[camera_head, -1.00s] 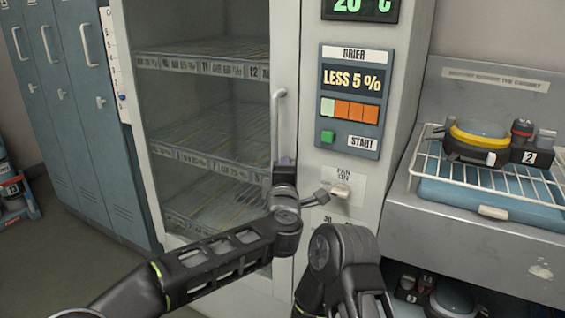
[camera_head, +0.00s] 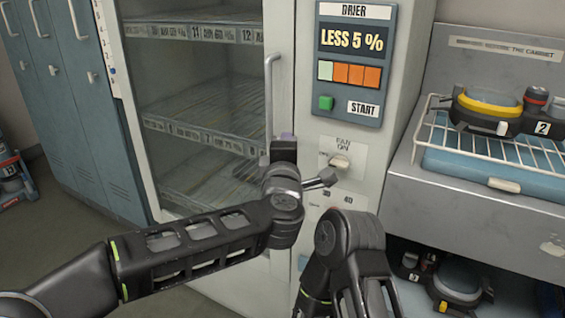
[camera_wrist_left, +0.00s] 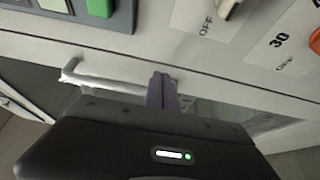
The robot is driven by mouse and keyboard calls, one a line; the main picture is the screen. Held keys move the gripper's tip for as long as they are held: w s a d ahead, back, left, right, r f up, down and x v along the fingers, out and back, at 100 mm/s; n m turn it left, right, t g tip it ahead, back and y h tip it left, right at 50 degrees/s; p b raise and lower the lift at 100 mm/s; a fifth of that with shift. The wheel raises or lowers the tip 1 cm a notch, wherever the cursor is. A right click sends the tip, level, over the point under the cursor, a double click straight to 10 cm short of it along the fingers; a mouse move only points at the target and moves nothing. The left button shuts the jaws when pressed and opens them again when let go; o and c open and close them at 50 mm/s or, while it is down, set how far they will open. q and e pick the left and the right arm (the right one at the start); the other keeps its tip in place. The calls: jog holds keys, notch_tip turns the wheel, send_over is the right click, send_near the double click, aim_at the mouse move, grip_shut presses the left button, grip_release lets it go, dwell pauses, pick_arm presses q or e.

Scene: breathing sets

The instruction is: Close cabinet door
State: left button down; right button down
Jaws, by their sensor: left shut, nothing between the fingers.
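The drying cabinet's glass door (camera_head: 195,85) stands upright in front of the wire shelves. It looks flush or nearly flush with the frame; I cannot tell whether it is fully closed. Its vertical handle (camera_head: 269,100) is on the right edge and also shows in the left wrist view (camera_wrist_left: 105,82). My left gripper (camera_head: 286,140) is at the lower end of the handle, near the door's edge. Its fingers (camera_wrist_left: 162,92) are shut together and empty, close to the door; contact is unclear. My right arm shows at the bottom, but its gripper is out of view.
The drier control panel (camera_head: 350,65) and a fan knob (camera_head: 340,162) are right of the door. A grey counter (camera_head: 480,200) with a wire rack (camera_head: 490,150) and breathing masks (camera_head: 490,108) stands farther right. Blue lockers (camera_head: 75,120) stand at the left.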

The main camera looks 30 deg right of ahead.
pick_arm(q)
jog(key=s+a, duration=0.1)
jog(key=s+a+b, duration=0.1)
jog(key=a, duration=0.1)
jog(key=shift+s+f, duration=0.15)
jog(key=shift+f, duration=0.15)
